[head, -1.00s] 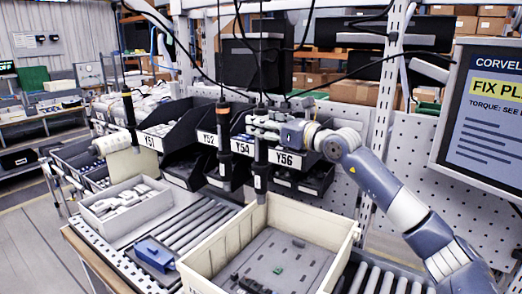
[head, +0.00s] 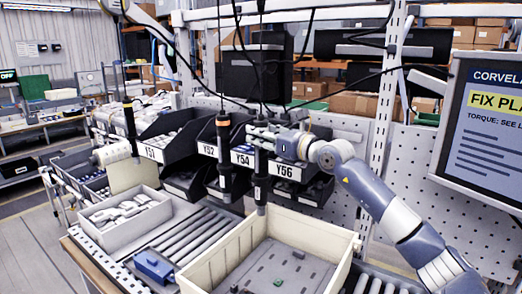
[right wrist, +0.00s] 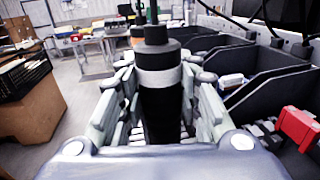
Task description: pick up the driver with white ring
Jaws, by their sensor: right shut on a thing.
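The driver with the white ring (right wrist: 158,78) stands upright between the fingers of my right gripper (right wrist: 158,110) in the right wrist view. My left gripper is not in view.
The beige bin (head: 215,272) holds a grey plate with small parts. Black parts bins labelled Y51 to Y56 (head: 205,163) stand behind the drivers. A roller conveyor (head: 188,238) runs beside a grey tray (head: 100,232). A screen (head: 487,140) is at the right. Cables hang overhead.

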